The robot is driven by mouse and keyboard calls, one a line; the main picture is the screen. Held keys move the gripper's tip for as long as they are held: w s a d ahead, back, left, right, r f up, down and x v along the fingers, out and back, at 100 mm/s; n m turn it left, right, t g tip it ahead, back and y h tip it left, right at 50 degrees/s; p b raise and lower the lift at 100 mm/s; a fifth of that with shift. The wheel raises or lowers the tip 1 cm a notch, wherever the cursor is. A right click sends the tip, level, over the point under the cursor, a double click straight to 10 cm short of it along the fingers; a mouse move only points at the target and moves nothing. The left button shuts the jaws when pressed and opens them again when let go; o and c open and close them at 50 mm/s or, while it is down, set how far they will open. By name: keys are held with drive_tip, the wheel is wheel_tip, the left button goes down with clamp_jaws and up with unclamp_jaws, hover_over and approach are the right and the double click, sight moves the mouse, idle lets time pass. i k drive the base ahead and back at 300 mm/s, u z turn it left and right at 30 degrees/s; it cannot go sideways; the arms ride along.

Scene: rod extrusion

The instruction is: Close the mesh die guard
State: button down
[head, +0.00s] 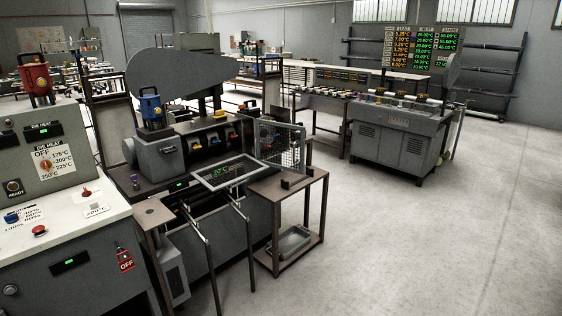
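The mesh die guard (283,147) looks like an upright, light-framed wire-mesh panel at the right end of the extruder (205,140), near the middle of the picture. It stands out to the side, away from the row of coloured fittings on the machine's front, so it appears open. Its hinge and latch are too small to make out. My gripper and arm are not in view.
A framed flat panel (230,172) lies over the trough in front of the machine, with two rails jutting forward. A small brown side table (290,190) stands below the guard. A control cabinet (60,200) fills the left. Open floor (430,240) lies right.

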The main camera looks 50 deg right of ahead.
sight(300, 171)
drive_tip(key=z, duration=0.15)
drive_tip(key=i, duration=0.95)
drive_tip(key=u, duration=0.05)
